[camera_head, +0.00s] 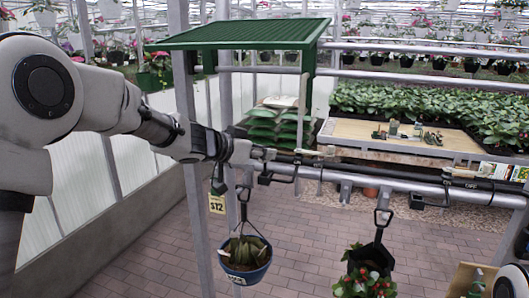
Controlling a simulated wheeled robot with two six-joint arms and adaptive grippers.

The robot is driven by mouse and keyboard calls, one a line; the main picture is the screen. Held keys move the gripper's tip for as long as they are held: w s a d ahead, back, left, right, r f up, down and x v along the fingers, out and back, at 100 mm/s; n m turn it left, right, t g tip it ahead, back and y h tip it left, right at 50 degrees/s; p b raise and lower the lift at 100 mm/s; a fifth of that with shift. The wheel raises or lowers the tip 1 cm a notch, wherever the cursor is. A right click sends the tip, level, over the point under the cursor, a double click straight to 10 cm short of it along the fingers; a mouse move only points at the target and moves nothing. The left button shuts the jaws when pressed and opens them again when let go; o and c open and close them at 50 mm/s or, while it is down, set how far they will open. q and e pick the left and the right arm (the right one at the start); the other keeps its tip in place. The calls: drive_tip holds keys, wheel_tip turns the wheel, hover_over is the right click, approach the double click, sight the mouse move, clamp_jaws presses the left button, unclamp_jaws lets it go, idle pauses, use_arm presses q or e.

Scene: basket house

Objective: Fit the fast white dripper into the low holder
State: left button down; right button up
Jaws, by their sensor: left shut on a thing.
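My left arm reaches in from the left, and my left gripper (266,154) is at the grey rail, in front of the green-roofed stand. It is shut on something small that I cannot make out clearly. A small pale piece (327,150) shows just right of the fingertips, at the rail; I cannot tell whether it is the white dripper or is held. Dark clip-like holders sit along the rail, one (265,179) just below the gripper and another (416,201) farther right. I cannot tell which is the low holder. My right gripper is not in view.
A blue pot (245,272) and a black pot with red flowers (368,259) hang from the rail (400,184). A price tag (217,204) hangs by the post. Behind are green sacks (267,128) and a wooden potting table (375,131). Brick floor below is mostly clear.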

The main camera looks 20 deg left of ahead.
sight(264, 161)
use_arm(q)
drive_tip(key=shift+f+b, duration=1)
drive_tip(key=shift+f, duration=0.5)
drive_tip(key=c, duration=1.1)
unclamp_jaws()
drive_tip(key=v, duration=1.2)
drive_tip(key=shift+d, duration=0.1)
